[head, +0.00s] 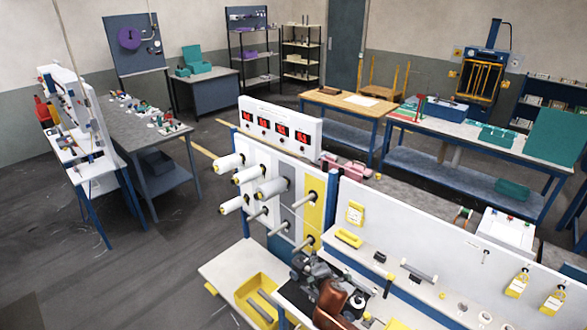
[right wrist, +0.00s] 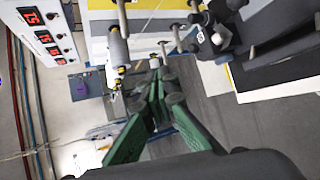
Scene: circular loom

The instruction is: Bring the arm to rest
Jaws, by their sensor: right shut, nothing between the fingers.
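My right gripper (head: 302,264) is low in the middle of the head view, in front of the creel panel (head: 286,188) and above its pale bench. In the right wrist view the green fingers of my right gripper (right wrist: 155,66) meet at their tips, with nothing held. Several pegs stick out of the panel. White bobbins (head: 229,163) sit on the left pegs and a grey one (head: 272,188) on a middle peg. My left gripper is not in view.
A yellow bin (head: 256,299) with grey rods stands on the low shelf left of my right gripper. A white display box (head: 281,130) with red digits tops the panel. A long bench with a white back wall (head: 440,235) runs right. Open floor lies left.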

